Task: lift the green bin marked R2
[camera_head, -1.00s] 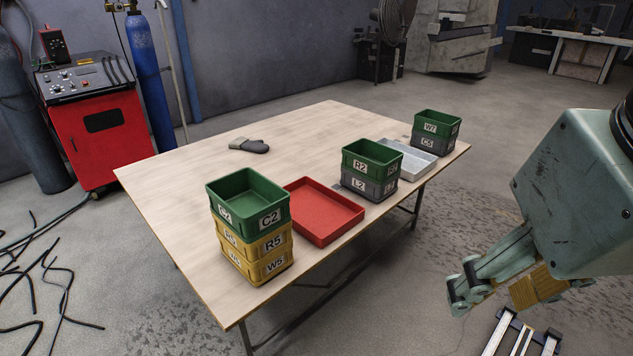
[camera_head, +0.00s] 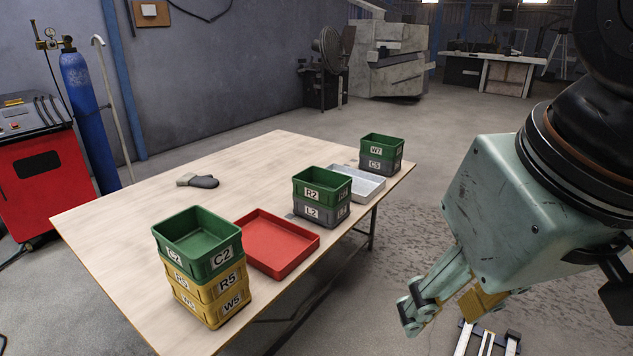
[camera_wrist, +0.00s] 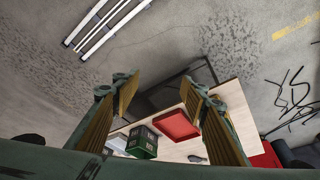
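The green bin marked R2 (camera_head: 322,187) sits upright on a grey bin marked L2 (camera_head: 320,213) on the wooden table, between a red tray (camera_head: 277,244) and a silver tray (camera_head: 359,182). A green bin beside the red tray also shows in the wrist view (camera_wrist: 146,138), its label too small to read. My gripper (camera_head: 445,305) is right of the table in the head view, well apart from the bins. In the wrist view my gripper (camera_wrist: 158,92) has its fingers spread wide with nothing between them.
A green bin marked C2 (camera_head: 197,236) tops yellow bins marked R5 (camera_head: 212,283) and W5 (camera_head: 215,306) at the near left. A green bin marked W7 (camera_head: 381,147) rests on a grey bin marked C5 (camera_head: 381,164). A glove (camera_head: 198,181) lies on the bare wooden table (camera_head: 130,215).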

